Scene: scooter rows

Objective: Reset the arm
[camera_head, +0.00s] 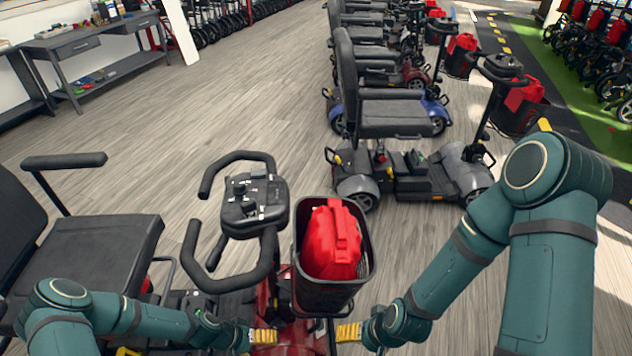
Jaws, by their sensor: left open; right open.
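My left gripper (263,337) comes in low at the left. Its yellow fingers are in front of the red body of the near scooter, under the handlebar. My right gripper (348,332) comes in from the right. Its yellow fingers point left, just below the scooter's basket (325,300). Both grippers are open, and I see nothing held in either. The two face each other with a gap between them. A red bag (332,243) sits upright in the black basket. I cannot tell whether either gripper touches the scooter.
The near scooter's handlebar (243,205) and black seat (85,245) stand close above my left arm. A row of scooters (395,115) with red bags in baskets stands ahead. A grey workbench (97,40) is at the far left. The wooden floor (210,105) between is clear.

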